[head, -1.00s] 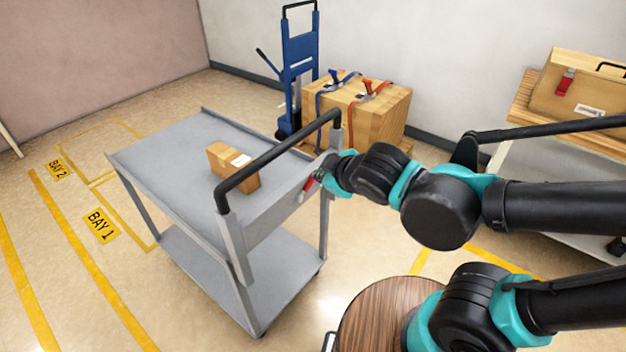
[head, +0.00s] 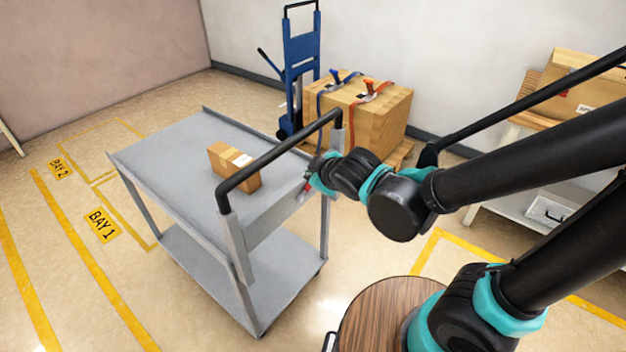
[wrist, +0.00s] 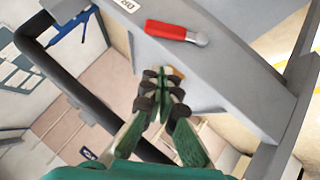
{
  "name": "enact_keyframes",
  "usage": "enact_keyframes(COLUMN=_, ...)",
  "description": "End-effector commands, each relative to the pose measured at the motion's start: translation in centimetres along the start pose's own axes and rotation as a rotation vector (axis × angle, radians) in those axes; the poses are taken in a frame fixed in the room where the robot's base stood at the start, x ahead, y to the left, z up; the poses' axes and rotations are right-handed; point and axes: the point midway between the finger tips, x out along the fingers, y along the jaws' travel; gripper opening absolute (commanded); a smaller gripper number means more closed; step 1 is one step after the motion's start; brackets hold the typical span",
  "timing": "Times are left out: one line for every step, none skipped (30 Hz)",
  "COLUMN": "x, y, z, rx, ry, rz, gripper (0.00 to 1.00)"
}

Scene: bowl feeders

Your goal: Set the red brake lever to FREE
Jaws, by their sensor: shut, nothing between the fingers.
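The red brake lever (wrist: 168,31) is on the end panel of the grey cart (head: 160,150). In the wrist view its red grip lies nearly level, with a silver pivot at its right end. A small white label (wrist: 128,4) with dark letters, cut by the frame edge, is up and left of it. My gripper (wrist: 161,82) is shut and empty, below the lever in the wrist view and apart from it. In the head view my gripper (head: 318,172) is beside the cart's near right corner, and only a bit of red lever (head: 304,191) shows there.
A cardboard box (head: 238,170) rests on the cart's top. The cart's black push handle (head: 280,150) arches close to my gripper. Behind stand a blue hand truck (head: 300,60) and a strapped wooden crate (head: 385,125). A round wooden top (head: 372,315) is at the front.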

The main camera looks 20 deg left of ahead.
Motion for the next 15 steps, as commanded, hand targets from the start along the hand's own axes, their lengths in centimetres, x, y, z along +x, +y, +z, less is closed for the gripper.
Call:
enact_keyframes(x=0.5, y=0.1, z=0.0, rx=0.001, ry=0.0, rz=0.001, gripper=0.0)
enact_keyframes(x=0.8, y=0.1, z=-0.1, rx=0.001, ry=0.0, rz=0.001, gripper=0.0)
enact_keyframes(x=1.1, y=0.1, z=0.0, rx=0.001, ry=-0.001, rz=0.001, gripper=0.0)
enact_keyframes(x=1.4, y=0.1, z=0.0, rx=0.0, ry=-0.001, rz=0.001, gripper=0.0)
enact_keyframes(x=1.7, y=0.1, z=0.0, rx=0.0, ry=0.0, rz=0.001, gripper=0.0)
enact_keyframes(x=2.0, y=0.1, z=0.0, rx=0.0, ry=0.0, rz=0.001, gripper=0.0)
enact_keyframes(x=2.3, y=0.1, z=0.1, rx=0.0, ry=-0.001, rz=0.001, gripper=0.0)
enact_keyframes(x=2.5, y=0.1, z=0.4, rx=0.001, ry=-0.001, rz=0.001, gripper=0.0)
enact_keyframes(x=2.8, y=0.1, z=0.7, rx=0.002, ry=-0.001, rz=0.001, gripper=0.0)
enact_keyframes(x=3.1, y=0.1, z=1.0, rx=0.001, ry=-0.001, rz=0.002, gripper=0.0)
enact_keyframes(x=3.2, y=0.1, z=1.2, rx=0.001, ry=-0.002, rz=0.002, gripper=0.0)
enact_keyframes(x=3.5, y=0.1, z=1.5, rx=0.001, ry=-0.002, rz=0.002, gripper=0.0)
enact_keyframes(x=3.7, y=0.1, z=1.7, rx=0.001, ry=-0.001, rz=0.001, gripper=0.0)
enact_keyframes(x=3.9, y=0.0, z=1.8, rx=0.001, ry=-0.001, rz=0.001, gripper=0.0)
enact_keyframes(x=4.1, y=0.0, z=2.0, rx=0.001, ry=-0.001, rz=0.001, gripper=0.0)
